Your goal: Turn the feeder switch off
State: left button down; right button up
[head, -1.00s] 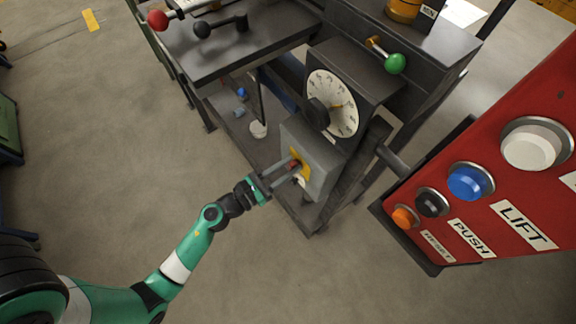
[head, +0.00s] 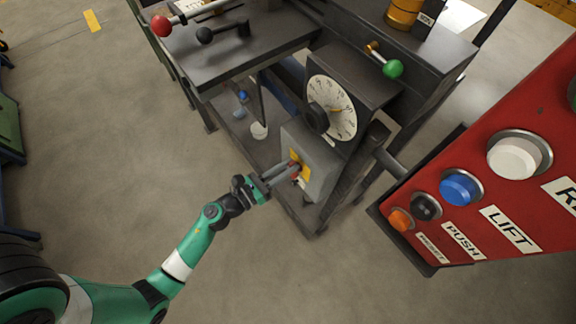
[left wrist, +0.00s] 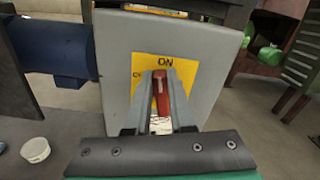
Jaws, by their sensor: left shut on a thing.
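The feeder switch is a grey box (head: 322,165) on the side of the machine. It also shows in the left wrist view (left wrist: 112,50), with a yellow plate (left wrist: 205,72) marked "ON" at the top. A red switch handle (left wrist: 162,92) stands in front of the plate, below the "ON" mark. My left gripper (head: 294,168) is at the handle, its two fingers closed on either side of it. The fingers and palm hide the lower part of the plate. My right gripper is not in view.
A dial gauge (head: 332,107) sits above the switch box. A red button panel (head: 500,165) stands at the right. A green-knobbed lever (head: 393,69) and a red-knobbed lever (head: 160,25) are on the machine top. Open floor (head: 110,140) lies to the left.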

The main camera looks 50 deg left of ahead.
pick_arm(q)
jog(key=n+p, duration=0.1)
jog(key=n, duration=0.1)
jog(key=a+n+p, duration=0.1)
jog(key=n, duration=0.1)
jog(key=shift+n, duration=0.3)
jog(key=n, duration=0.2)
jog(key=n+p, duration=0.1)
jog(key=shift+a+f+n, duration=0.25)
jog(key=shift+f+n, duration=0.05)
jog(key=shift+f, duration=0.1)
jog(key=n, duration=0.1)
jog(key=n+p, duration=0.1)
jog(key=n, duration=0.1)
jog(key=shift+a+f+n, duration=0.15)
jog(key=shift+f+n, duration=0.15)
jog(key=shift+f, duration=0.05)
jog(key=shift+f+n+p, duration=0.2)
jog(key=shift+n+p, duration=0.05)
jog(key=shift+n, duration=0.65)
jog(key=shift+f+n+p, duration=0.2)
jog(key=shift+n, duration=0.7)
jog(key=c, duration=0.8)
grip_release()
